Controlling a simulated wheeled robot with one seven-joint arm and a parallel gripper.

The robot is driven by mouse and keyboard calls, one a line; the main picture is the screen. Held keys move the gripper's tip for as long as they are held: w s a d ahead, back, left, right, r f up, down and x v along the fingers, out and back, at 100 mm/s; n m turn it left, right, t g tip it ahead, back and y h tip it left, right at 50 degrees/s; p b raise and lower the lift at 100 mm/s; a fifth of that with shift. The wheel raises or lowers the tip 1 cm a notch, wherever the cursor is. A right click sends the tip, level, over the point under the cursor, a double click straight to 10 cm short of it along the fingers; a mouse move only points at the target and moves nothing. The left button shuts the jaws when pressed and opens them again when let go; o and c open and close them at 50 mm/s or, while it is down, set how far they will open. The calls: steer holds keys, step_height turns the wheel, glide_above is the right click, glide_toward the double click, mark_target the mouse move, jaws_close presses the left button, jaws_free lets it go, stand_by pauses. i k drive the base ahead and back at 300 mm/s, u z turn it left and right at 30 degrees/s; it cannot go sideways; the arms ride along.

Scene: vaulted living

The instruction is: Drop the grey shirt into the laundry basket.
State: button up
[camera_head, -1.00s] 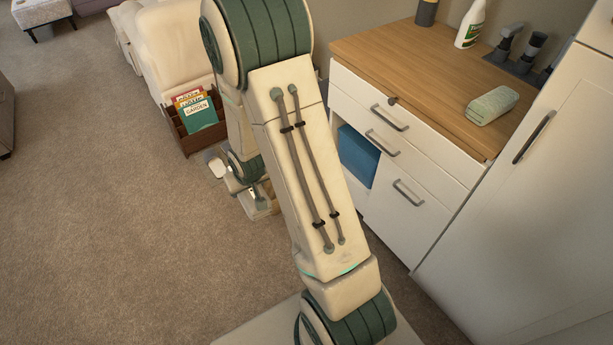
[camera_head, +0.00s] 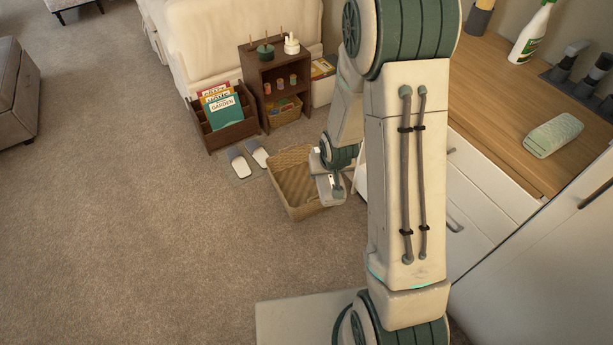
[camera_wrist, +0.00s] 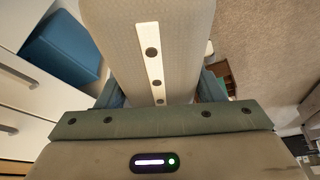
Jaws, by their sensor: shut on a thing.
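The wicker laundry basket (camera_head: 298,209) stands on the carpet left of the white cabinet. The visible part of its inside shows bare wicker. My gripper (camera_head: 333,194) appears over or in front of the basket's right side in the head view, hiding part of it; its exact height is unclear. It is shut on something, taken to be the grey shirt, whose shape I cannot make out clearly. In the wrist view, my gripper's body fills the bottom, and a large pale textured surface with a holed strip blocks the middle.
White slippers (camera_head: 238,163), a magazine rack (camera_head: 226,134) and a small brown shelf (camera_head: 262,72) stand behind the basket.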

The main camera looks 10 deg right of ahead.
mark_target(305, 186)
steer(key=u, duration=0.05)
steer(key=i, duration=1.4)
